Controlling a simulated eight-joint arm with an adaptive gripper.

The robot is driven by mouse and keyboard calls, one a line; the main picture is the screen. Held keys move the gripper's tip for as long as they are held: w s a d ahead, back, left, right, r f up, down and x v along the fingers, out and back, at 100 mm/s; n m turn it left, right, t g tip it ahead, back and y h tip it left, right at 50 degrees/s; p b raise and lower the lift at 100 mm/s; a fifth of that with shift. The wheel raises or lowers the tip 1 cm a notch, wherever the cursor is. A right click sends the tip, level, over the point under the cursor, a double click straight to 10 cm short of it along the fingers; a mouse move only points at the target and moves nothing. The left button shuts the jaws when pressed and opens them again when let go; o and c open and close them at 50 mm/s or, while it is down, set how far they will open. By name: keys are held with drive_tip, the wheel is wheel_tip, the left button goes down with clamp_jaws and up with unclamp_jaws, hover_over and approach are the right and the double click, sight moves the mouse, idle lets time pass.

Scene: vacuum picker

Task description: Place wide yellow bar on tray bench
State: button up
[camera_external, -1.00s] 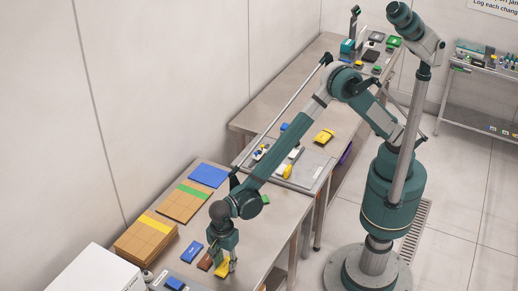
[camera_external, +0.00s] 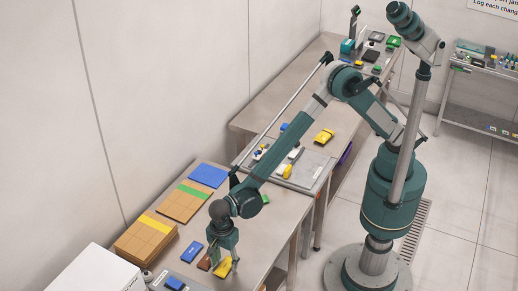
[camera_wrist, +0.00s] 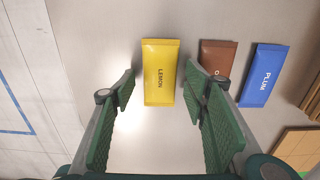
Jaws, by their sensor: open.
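The wide yellow bar, labelled LEMON (camera_wrist: 160,72), lies flat on the near bench top. In the wrist view it sits between my open gripper's fingers (camera_wrist: 158,115), ahead of the tips, with gaps on both sides. In the external view my gripper (camera_external: 224,262) is low over the near bench, and the yellow bar (camera_external: 223,269) is partly hidden behind it. The bench with a grey tray (camera_external: 310,178) stands beyond the near bench and carries several small items.
A brown bar (camera_wrist: 217,60) lies close to the right finger, with a blue PLUM bar (camera_wrist: 263,75) beyond it. Cardboard boxes (camera_external: 142,243) and a blue sheet (camera_external: 208,175) lie at the back of the near bench. Another yellow piece (camera_external: 324,136) lies on the far bench.

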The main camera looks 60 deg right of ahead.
sight(224, 269)
wheel_tip(224, 269, up, 12)
drive_tip(key=p, duration=0.1)
drive_tip(key=shift+f, duration=0.25)
idle(0.7)
idle(0.4)
